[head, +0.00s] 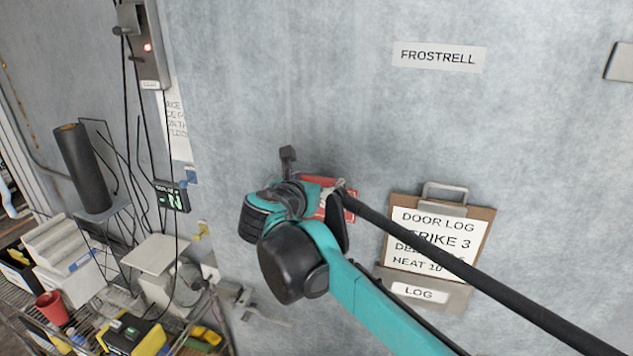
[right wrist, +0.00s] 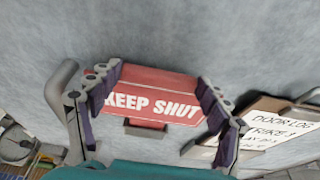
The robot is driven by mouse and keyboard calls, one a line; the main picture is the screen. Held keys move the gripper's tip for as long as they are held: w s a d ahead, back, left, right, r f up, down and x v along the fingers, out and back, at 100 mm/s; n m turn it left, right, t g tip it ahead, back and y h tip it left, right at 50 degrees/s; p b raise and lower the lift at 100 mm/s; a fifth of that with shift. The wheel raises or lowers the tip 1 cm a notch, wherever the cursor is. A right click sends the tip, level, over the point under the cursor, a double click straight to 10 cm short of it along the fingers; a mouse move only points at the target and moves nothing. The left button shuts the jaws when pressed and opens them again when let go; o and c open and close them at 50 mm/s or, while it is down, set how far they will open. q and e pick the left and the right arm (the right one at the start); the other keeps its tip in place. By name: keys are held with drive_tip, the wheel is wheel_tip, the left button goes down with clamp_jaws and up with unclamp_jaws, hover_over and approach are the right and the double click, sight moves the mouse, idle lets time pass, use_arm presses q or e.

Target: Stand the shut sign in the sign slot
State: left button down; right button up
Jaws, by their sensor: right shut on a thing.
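The red sign (right wrist: 152,95) reads KEEP SHUT in white letters and shows upright between the fingers in the right wrist view. My right gripper (right wrist: 158,78) is shut on it, with one finger at each side edge. In the head view the sign (head: 322,181) is largely hidden behind my right gripper and arm, close to the wall. A small brown ledge, which looks like the sign slot (right wrist: 146,128), shows at the sign's lower edge. I cannot tell whether the sign sits in it or is in front of it. My left gripper is not in view.
A door log clipboard (head: 437,232) hangs in a holder on the grey wall, right of the sign. A FROSTRELL label (head: 438,56) is above it. A cluttered wire rack (head: 105,320) stands at the lower left. The wall above the sign is clear.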

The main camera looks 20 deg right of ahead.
drive_tip(key=shift+f+b, duration=0.5)
drive_tip(key=shift+f, duration=0.3)
idle(0.4)
drive_tip(key=o, duration=1.1)
drive_tip(key=shift+c, duration=0.2)
